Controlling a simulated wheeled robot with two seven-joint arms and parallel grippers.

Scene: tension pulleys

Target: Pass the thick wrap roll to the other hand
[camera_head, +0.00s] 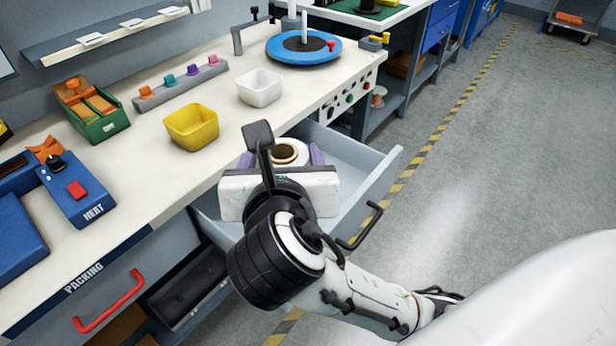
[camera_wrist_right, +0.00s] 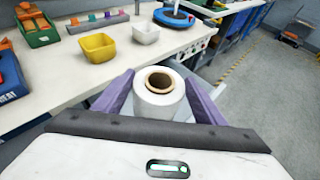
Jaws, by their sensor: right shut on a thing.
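The thick wrap roll (camera_wrist_right: 158,97) is a white roll with a brown cardboard core, upright between the purple fingers of my right gripper (camera_wrist_right: 157,92) in the right wrist view. The fingers are shut on its two sides. In the head view the roll (camera_head: 289,152) shows behind the white gripper body, over the open drawer at the bench's front edge; its lower part is hidden. My right gripper (camera_head: 285,157) is mostly hidden there by its own wrist. My left gripper is not in view.
The open grey drawer (camera_head: 385,180) juts out from the bench. On the white bench (camera_head: 150,178) stand a yellow bin (camera_head: 192,127), a white bin (camera_head: 260,88), a blue turntable (camera_head: 303,50), a green dispenser (camera_head: 93,112) and a blue heat sealer (camera_head: 76,190). The floor at right is clear.

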